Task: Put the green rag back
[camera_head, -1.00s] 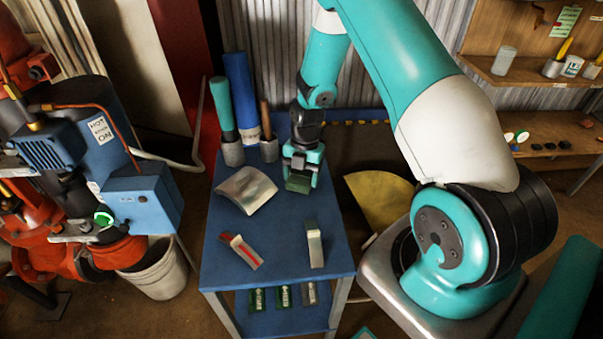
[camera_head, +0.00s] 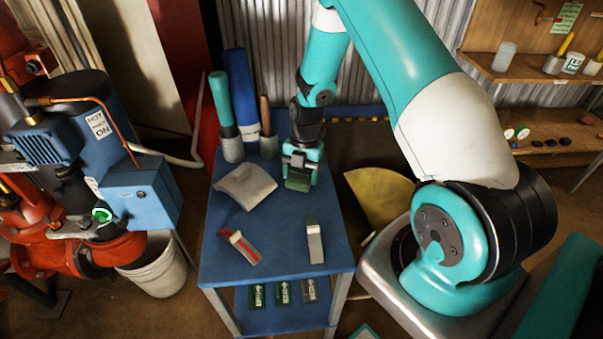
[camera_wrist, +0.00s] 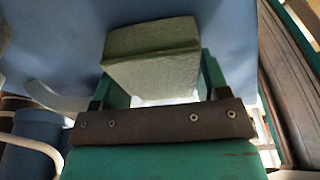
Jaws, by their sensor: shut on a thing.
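The green rag (camera_wrist: 152,65) looks like a folded, block-like pad in the wrist view. My gripper (camera_wrist: 155,88) is shut on it, with one finger at each side. In the head view my gripper (camera_head: 299,178) points down at the back right of the blue table (camera_head: 285,235), and the rag shows only as a small dark green patch beneath it. The rag is over or on the tabletop; I cannot tell whether it touches it.
A curved grey sheet (camera_head: 246,187) lies left of my gripper. Upright rolls, one green-handled (camera_head: 222,105) and one blue (camera_head: 240,90), stand behind it. A red-striped block (camera_head: 240,247) and a pale block (camera_head: 314,240) lie in front. The table's middle is clear.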

